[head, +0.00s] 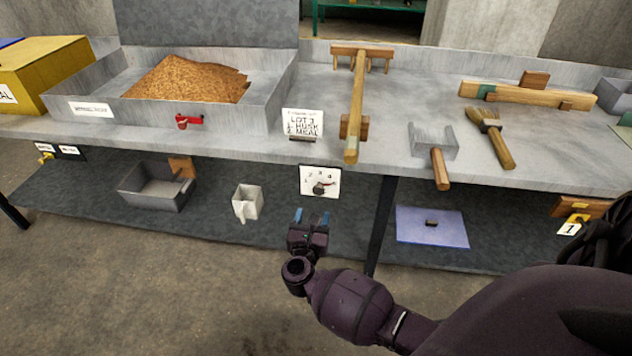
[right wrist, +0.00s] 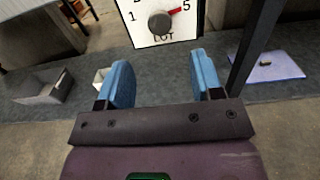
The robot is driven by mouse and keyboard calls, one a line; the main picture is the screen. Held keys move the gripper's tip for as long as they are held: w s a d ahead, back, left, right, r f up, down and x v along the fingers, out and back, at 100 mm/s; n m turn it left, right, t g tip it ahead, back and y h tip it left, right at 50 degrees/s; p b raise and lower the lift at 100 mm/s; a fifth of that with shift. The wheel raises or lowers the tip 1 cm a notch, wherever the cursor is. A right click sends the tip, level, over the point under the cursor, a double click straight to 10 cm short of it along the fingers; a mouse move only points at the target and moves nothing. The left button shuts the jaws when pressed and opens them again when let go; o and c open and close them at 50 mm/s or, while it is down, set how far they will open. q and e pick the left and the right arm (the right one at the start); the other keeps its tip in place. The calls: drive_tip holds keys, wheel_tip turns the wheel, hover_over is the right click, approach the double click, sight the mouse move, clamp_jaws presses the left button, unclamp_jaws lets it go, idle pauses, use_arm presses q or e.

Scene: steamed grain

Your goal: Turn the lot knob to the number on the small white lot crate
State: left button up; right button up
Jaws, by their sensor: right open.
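The lot knob (right wrist: 160,22) is a round grey knob on a white dial plate below the counter edge. The plate also shows in the head view (head: 307,190). Its red pointer points right and slightly up, close to the 5 in the right wrist view. My right gripper (head: 312,216) is open and empty, in front of and below the dial, apart from it. Its blue fingers (right wrist: 166,84) point toward the dial. A small white container (head: 247,203) stands on the lower shelf, left of the dial; I can read no number on it. My left gripper is out of view.
A table leg (head: 381,225) is just right of the dial. A grey bin (head: 150,190), a blue mat (head: 405,225) and a tag reading 1 (head: 568,229) are lower down.

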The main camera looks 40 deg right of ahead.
sight(318, 192)
drive_tip(key=b+x, duration=0.1)
drive_tip(key=x, duration=0.6)
drive_tip(key=shift+w+d+f, duration=0.15)
drive_tip(key=shift+w+d, duration=0.1)
drive_tip(key=shift+w, duration=0.05)
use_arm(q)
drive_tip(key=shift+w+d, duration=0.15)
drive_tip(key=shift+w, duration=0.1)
use_arm(e)
drive_tip(key=shift+w+d, duration=0.25)
drive_tip(key=shift+d, duration=0.05)
drive_tip(key=c, duration=0.9)
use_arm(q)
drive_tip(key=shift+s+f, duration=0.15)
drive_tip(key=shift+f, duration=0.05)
